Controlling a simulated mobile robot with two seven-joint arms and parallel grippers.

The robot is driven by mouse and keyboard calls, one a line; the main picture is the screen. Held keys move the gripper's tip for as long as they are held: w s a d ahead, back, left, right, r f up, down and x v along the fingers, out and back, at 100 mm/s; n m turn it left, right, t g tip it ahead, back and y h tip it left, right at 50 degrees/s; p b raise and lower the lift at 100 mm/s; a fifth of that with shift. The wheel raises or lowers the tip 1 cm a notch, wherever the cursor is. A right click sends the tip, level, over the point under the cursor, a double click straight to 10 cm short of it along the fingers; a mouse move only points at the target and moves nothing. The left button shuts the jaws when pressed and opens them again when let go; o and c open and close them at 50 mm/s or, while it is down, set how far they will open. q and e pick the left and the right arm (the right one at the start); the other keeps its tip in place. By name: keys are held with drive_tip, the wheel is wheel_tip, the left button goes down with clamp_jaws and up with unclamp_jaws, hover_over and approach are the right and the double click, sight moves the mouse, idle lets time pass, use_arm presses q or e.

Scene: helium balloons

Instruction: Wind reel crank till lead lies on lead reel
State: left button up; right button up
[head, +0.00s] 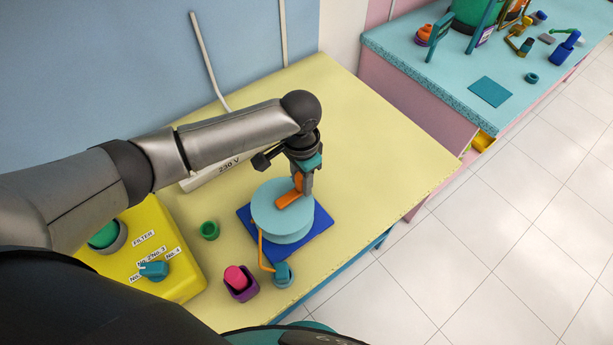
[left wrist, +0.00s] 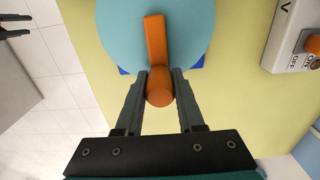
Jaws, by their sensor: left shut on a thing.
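The lead reel (head: 270,214) is a light blue disc on a dark blue base (head: 318,240), and it also shows in the left wrist view (left wrist: 195,35). Its orange crank (head: 288,200) lies across the top. My left gripper (head: 303,185) is shut on the crank's round knob (left wrist: 159,90), with a finger on either side. An orange lead (head: 261,250) runs from the reel's near left side to a teal plug (head: 283,274) near the table's front edge. The discs hide any lead wound between them. My right gripper (left wrist: 14,25) shows at the left wrist view's upper left, fingers apart and empty.
A white 230 V socket strip (head: 205,178) lies behind the reel. A green ring (head: 209,230), a purple holder with a pink piece (head: 240,283) and a yellow filter box (head: 165,265) stand left. The yellow table (head: 370,140) is clear on the right.

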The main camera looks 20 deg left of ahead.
use_arm(q)
drive_tip(key=shift+w+a+p, duration=0.25)
drive_tip(key=shift+a+p, duration=0.05)
drive_tip(key=shift+a, duration=0.25)
drive_tip(key=shift+w+a+p, duration=0.2)
drive_tip(key=shift+a+p, duration=0.2)
drive_tip(key=shift+a, duration=0.2)
